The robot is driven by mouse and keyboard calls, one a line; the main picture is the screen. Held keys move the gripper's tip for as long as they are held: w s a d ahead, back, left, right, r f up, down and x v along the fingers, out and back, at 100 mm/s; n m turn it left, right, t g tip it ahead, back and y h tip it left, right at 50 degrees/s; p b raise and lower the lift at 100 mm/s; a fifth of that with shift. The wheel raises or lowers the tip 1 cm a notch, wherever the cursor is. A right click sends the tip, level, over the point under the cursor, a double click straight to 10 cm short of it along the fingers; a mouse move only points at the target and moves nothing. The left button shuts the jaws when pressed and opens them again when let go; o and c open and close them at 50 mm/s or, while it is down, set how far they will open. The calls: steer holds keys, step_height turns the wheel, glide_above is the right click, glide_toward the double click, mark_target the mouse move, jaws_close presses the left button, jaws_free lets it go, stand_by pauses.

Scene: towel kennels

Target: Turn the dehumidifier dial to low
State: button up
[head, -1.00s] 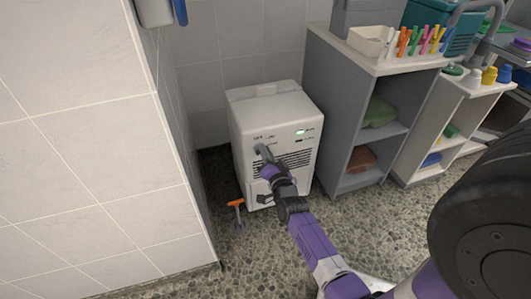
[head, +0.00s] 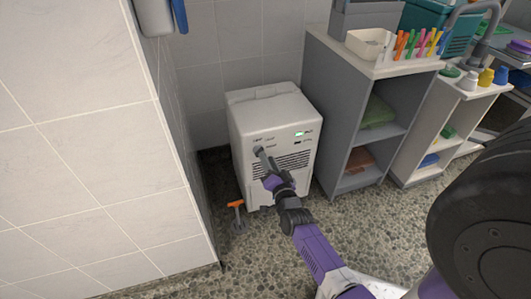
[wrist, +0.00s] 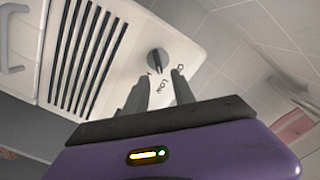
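The white dehumidifier (head: 268,112) stands on the floor in the corner, its front panel facing me. In the wrist view its panel is tilted, and the dark grey round dial (wrist: 158,62) sits just beyond my fingertips. Printed labels, one reading LOW, lie between and beside the fingers. I cannot tell for sure which label the dial points to. My gripper (wrist: 160,88) has its two fingers apart with nothing between them, close in front of the dial.
A green light (head: 300,133) shows on the dehumidifier's panel. An orange-handled item (head: 236,204) is on the floor by the dehumidifier. A grey shelf unit (head: 335,120) stands on the right. The speckled floor in front is clear.

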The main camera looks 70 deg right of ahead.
steer(key=shift+p+v, duration=0.5)
steer(key=shift+v, duration=1.65)
steer(key=s+a+r+n+t+y, duration=0.25)
steer(key=a+r+n, duration=0.3)
steer(key=a, duration=0.35)
steer(key=s+a+r+n+t+y, duration=0.1)
steer(key=a+r+n+t+y, duration=0.2)
steer(key=a+n, duration=0.5)
steer(key=s+a+r+n+g+y, duration=0.1)
steer(key=s+a+r+n+y, duration=0.25)
steer(key=s+a, duration=0.45)
steer(key=s+a+r+n+g+y, duration=0.15)
steer(key=s+a+r+y, duration=0.35)
steer(key=a, duration=0.7)
step_height(320, 180, up, 28)
steer(key=p, duration=2.8)
steer(key=shift+w+n, duration=0.1)
steer(key=shift+n, duration=0.15)
